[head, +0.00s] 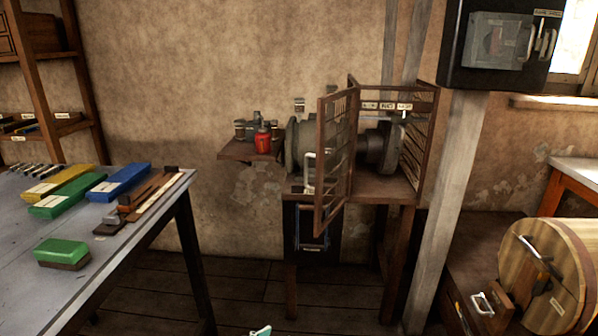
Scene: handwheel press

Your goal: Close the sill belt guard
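The sill belt guard is a brown slatted cage on a wooden stand against the wall. Its door panel (324,206) stands swung open, out toward me, and is seen nearly edge-on. A pale upright handle (310,168) shows at the panel. The fixed slatted side (423,150) of the cage is at the right. Behind the panel are a grey rounded machine body (300,140) and a dark grey motor-like body (378,150), both partly hidden.
A grey workbench (150,225) with coloured blocks fills the left. A grey post (452,190) stands right of the guard, with a round wooden piece (545,270) beyond. A shelf with a red can (263,139) is left of the machine. Floor in front is mostly clear.

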